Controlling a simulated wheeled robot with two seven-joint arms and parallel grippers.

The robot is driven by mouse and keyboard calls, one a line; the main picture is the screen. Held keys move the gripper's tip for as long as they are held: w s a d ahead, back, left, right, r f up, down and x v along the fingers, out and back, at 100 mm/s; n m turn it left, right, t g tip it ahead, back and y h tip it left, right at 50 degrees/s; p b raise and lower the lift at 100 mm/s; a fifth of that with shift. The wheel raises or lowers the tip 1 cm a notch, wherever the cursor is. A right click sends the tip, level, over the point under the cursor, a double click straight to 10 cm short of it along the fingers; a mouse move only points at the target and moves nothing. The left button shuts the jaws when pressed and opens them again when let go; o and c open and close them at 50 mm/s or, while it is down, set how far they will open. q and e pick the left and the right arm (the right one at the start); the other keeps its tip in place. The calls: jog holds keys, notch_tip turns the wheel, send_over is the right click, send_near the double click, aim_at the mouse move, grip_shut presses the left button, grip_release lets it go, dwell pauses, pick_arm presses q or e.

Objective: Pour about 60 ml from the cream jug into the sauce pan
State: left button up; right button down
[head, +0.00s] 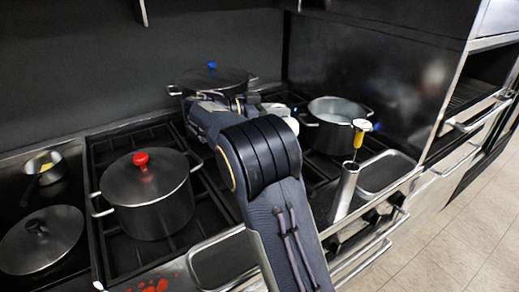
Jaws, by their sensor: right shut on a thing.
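The white cream jug (281,115) shows beyond my right forearm, mostly hidden by my arm and hand. My right gripper (258,106) is shut on it; the fingertips are hard to make out. The open metal pot (336,112), which I take for the sauce pan, stands on the stove just right of the jug. It has no lid, and its inside looks pale. I cannot see any stream between jug and pan. My left gripper is not in view.
A pot with a red-knobbed lid (148,196) stands at front left. A blue-knobbed lidded pot (214,81) stands behind. A metal cylinder (346,190) with a yellow-handled tool (358,138) stands at front right. A loose lid (41,240) and small pan (43,168) lie left.

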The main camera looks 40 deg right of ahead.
jog(key=shift+w+a+r+h+b, duration=0.1)
jog(key=shift+a+r+h+b, duration=0.1)
jog(key=shift+a+h+b, duration=0.35)
jog(key=shift+d+r, duration=0.1)
jog(key=shift+d, duration=0.05)
jog(key=d+y+p, duration=0.1)
jog(key=p, duration=0.1)
jog(key=d+y+p, duration=0.1)
jog(key=p, duration=0.1)
jog(key=shift+s+d+y, duration=0.1)
jog(key=shift+s+y, duration=0.15)
jog(key=shift+s, duration=0.15)
jog(key=f, duration=0.1)
jog(key=d+y, duration=0.1)
jog(key=f+t+y+b, duration=0.1)
jog(key=shift+s+d+f, duration=0.2)
jog(key=shift+d+f, duration=0.05)
jog(key=shift+f, duration=0.1)
jog(key=shift+d+r+y+p, duration=0.1)
jog(key=shift+r+y+p, duration=0.15)
jog(key=shift+y+p, duration=0.15)
jog(key=shift+f, duration=0.15)
